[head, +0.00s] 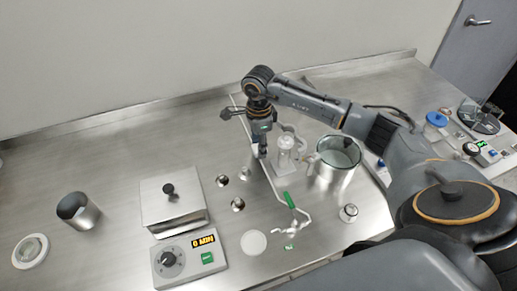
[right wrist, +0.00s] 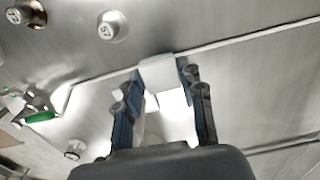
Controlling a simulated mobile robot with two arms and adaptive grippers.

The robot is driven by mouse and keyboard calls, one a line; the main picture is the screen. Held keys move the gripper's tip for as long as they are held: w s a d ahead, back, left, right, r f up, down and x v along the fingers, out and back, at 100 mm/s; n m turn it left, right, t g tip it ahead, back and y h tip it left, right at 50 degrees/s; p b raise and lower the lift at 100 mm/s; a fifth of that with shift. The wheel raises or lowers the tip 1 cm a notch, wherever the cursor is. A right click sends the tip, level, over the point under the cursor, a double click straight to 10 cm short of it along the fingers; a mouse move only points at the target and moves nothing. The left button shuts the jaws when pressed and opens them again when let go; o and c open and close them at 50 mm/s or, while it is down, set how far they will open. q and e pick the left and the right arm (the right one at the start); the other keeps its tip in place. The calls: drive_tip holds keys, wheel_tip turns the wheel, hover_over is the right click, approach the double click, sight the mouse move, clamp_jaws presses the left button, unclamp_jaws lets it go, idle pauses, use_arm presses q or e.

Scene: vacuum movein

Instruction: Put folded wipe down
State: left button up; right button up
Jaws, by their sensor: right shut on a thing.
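My right gripper (head: 262,150) points down over the middle of the steel bench, beside a clear glass piece. In the right wrist view its two blue-padded fingers (right wrist: 160,82) are shut on a small white folded wipe (right wrist: 158,71). The wipe sits between the fingertips, and a bright white area shows behind it. In the head view the wipe is too small to tell from the fingertips. How far it is from the bench is hard to tell. My left gripper is not in view.
A glass vessel (head: 335,163) stands to the right of the gripper. A thin rail with a green valve handle (head: 290,200) runs below it. A lidded steel box (head: 172,205), a dial controller (head: 188,258) and a dark-topped cup (head: 77,210) stand left. The back-left bench is clear.

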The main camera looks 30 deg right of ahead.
wheel_tip(320, 180, down, 2)
drive_tip(key=shift+f+p, duration=0.15)
drive_tip(key=shift+p, duration=0.35)
drive_tip(key=shift+f, duration=0.2)
drive_tip(key=shift+f, duration=0.1)
drive_tip(key=shift+f+b, duration=0.15)
drive_tip(key=shift+b, duration=0.15)
drive_tip(key=o, duration=1)
